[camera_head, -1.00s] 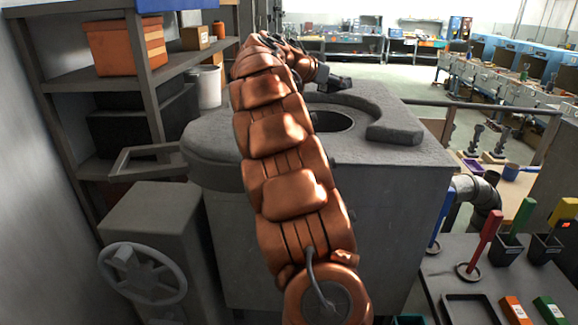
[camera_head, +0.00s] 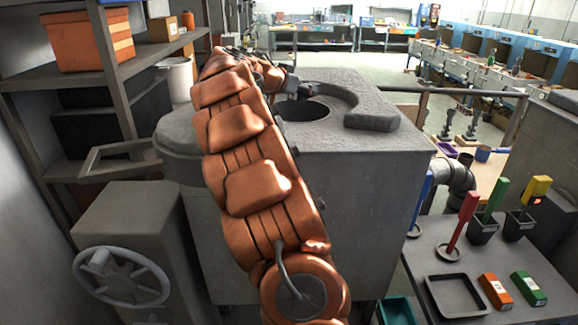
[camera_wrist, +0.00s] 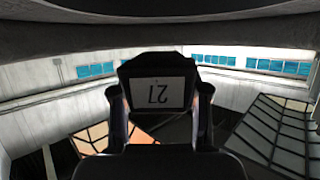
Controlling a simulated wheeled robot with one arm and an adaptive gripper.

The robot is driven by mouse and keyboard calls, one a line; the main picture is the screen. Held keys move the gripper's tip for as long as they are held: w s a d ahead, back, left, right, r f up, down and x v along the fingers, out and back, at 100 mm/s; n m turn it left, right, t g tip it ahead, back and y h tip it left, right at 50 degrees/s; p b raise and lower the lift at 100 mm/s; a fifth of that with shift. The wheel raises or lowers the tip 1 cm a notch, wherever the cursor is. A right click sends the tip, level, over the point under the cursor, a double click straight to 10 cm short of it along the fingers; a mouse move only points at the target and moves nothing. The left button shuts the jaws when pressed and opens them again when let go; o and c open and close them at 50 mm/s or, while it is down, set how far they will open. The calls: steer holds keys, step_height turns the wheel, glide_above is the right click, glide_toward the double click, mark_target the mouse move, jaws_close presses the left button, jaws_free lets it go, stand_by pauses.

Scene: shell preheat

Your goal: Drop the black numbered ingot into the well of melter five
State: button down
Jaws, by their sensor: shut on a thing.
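In the head view my gripper (camera_head: 290,84) is small and dark at the far end of my copper arm, by the back-left edge of the round well (camera_head: 306,110). The well opens in the top of the grey melter (camera_head: 360,170). The ingot cannot be made out in the head view. My arm hides part of the well and the melter's left side. No number shows on the melter.
A raised curved block (camera_head: 372,121) borders the well on the right. A shelf rack (camera_head: 125,90) with an orange bin (camera_head: 88,42) stands at left. A handwheel (camera_head: 122,278) is at lower left. A bench (camera_head: 425,265) with a tray, coloured blocks and tools stands at right.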

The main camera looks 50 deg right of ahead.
steer(key=shift+c, duration=2.4)
jaws_free()
step_height(320, 180, up, 9)
steer(key=shift+r, duration=0.5)
